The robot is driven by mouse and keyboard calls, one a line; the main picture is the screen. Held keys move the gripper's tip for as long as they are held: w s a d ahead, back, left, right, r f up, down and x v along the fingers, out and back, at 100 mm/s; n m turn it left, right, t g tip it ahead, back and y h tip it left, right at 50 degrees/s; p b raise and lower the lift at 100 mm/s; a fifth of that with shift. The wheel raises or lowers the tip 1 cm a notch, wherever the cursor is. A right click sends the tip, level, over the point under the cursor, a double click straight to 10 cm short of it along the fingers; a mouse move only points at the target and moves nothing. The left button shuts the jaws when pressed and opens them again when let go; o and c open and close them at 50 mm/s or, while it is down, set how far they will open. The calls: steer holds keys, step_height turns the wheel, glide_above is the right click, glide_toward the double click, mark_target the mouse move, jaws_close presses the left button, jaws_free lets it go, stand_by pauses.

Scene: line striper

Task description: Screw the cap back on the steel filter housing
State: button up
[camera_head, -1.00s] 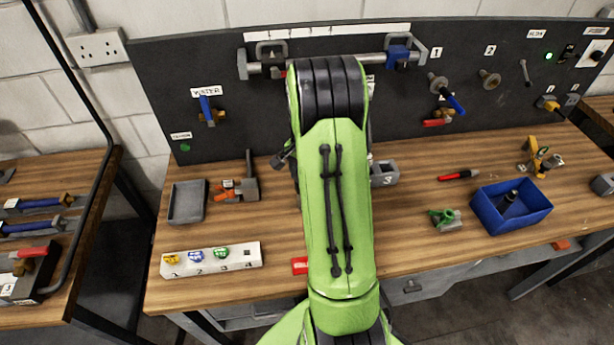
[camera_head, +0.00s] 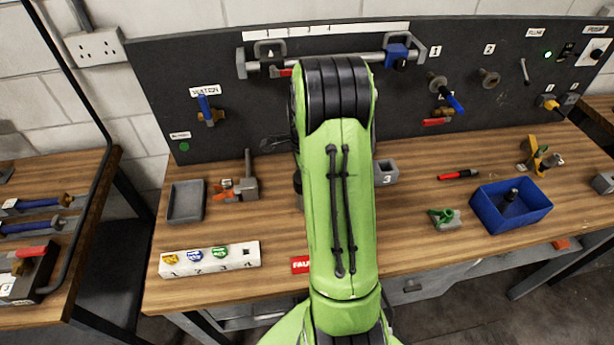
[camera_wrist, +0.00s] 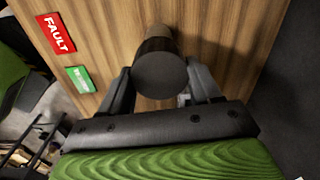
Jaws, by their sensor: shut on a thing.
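My gripper (camera_wrist: 160,88) shows in the wrist view, its two fingers on either side of a dark round cap (camera_wrist: 160,70), shut on it. A dark cylindrical body, which looks like the steel filter housing (camera_wrist: 156,36), shows just beyond the cap, in line with it. I cannot tell whether the cap touches the housing or is threaded on it. In the head view my arm hides the gripper and cap; a dark upright edge, probably the housing (camera_head: 298,186), shows at the arm's left side.
A red FAULT tag (camera_head: 300,264) lies near the bench's front edge. A white numbered rack (camera_head: 209,261), a grey tray (camera_head: 186,202) and a clamp (camera_head: 240,189) are at left. A grey block marked 3 (camera_head: 386,172) and a blue bin (camera_head: 489,213) are at right.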

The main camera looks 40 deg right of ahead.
steer(key=m, duration=0.4)
steer(key=shift+s+a+f, duration=0.1)
steer(key=shift+a, duration=0.25)
steer(key=m, duration=0.4)
steer(key=shift+m+b, duration=0.35)
steer(key=shift+m, duration=0.05)
steer(key=o, duration=1.3)
steer(key=shift+s+d, duration=0.1)
steer(key=shift+d, duration=0.05)
steer(key=shift+c, duration=0.5)
